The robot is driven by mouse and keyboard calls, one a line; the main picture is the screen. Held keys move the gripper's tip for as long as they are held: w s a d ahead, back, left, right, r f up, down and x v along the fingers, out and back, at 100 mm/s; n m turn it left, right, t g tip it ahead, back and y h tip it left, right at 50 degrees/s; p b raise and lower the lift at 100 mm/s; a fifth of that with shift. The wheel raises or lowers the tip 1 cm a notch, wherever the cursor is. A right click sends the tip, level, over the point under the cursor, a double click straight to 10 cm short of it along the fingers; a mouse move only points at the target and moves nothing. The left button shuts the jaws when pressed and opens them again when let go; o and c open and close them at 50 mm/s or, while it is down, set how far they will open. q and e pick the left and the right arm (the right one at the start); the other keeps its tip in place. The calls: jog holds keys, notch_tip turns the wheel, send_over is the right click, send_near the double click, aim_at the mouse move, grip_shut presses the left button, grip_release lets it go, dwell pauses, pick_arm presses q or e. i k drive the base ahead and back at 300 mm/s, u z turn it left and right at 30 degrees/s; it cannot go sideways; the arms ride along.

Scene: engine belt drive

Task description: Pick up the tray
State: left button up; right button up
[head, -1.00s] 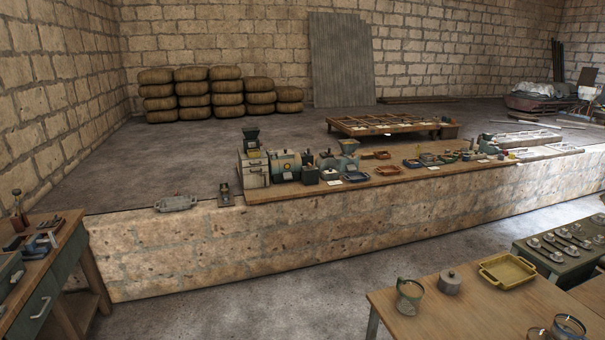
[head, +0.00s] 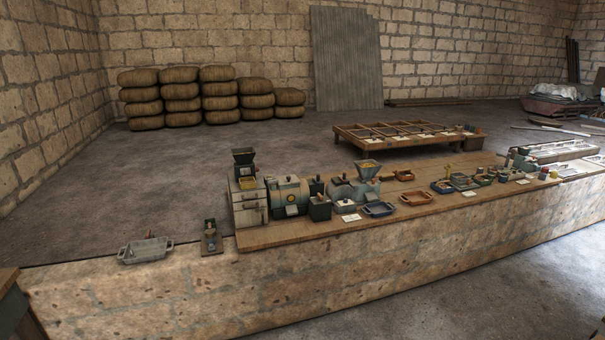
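Several trays are in view, and I cannot tell which one the task means. A grey metal tray with end handles (head: 145,250) sits alone on the stone ledge at the left. A blue tray (head: 378,209) and an orange-brown tray (head: 416,197) lie on the wooden board in the middle. A smaller orange tray (head: 404,175) lies behind them. Neither of my grippers shows in the head view.
The wooden board (head: 290,236) on the stone ledge (head: 200,292) carries machines, including a blue-grey one (head: 290,194). A small dark device (head: 211,238) stands beside the grey tray. A low wooden frame (head: 395,143) stands behind. Open floor (head: 510,270) lies at the lower right.

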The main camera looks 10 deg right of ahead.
aim_at(415, 198)
jog(key=i, duration=2.7)
jog(key=z, duration=2.3)
jog(key=i, duration=3.05)
jog(key=u, duration=2.95)
jog(key=i, duration=0.55)
jog(key=z, duration=0.15)
